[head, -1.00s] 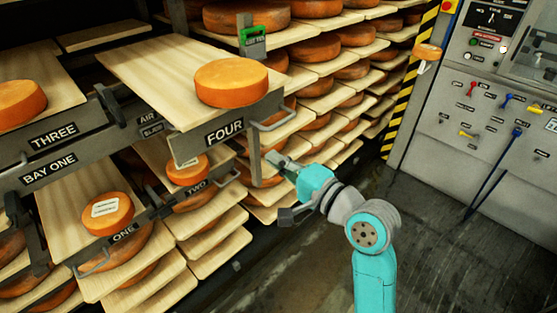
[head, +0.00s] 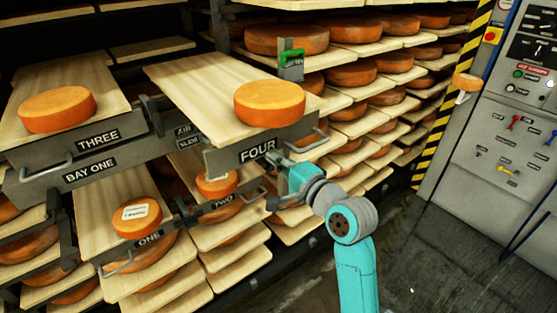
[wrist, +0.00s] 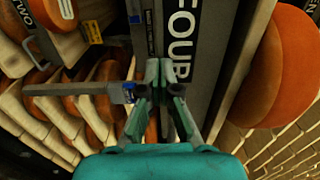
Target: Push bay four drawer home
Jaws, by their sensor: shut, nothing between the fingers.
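The bay four drawer (head: 185,85) is a pale wooden board with a grey front lettered FOUR. It stands pulled out from the rack, with an orange cheese wheel (head: 270,103) on it near the front. A bar handle (head: 308,143) is on the right of its front. My gripper (head: 280,160) is shut and empty, just at the lower edge of the drawer front, below and right of the lettering. In the wrist view my fingertips (wrist: 158,70) lie beside the FOUR label (wrist: 182,45); I cannot tell whether they touch the front.
Drawers three (head: 30,115), one (head: 105,205) and two (head: 240,205) stick out nearby. Shelves of cheese fill the back. A control cabinet (head: 490,130) stands right, with open floor before it.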

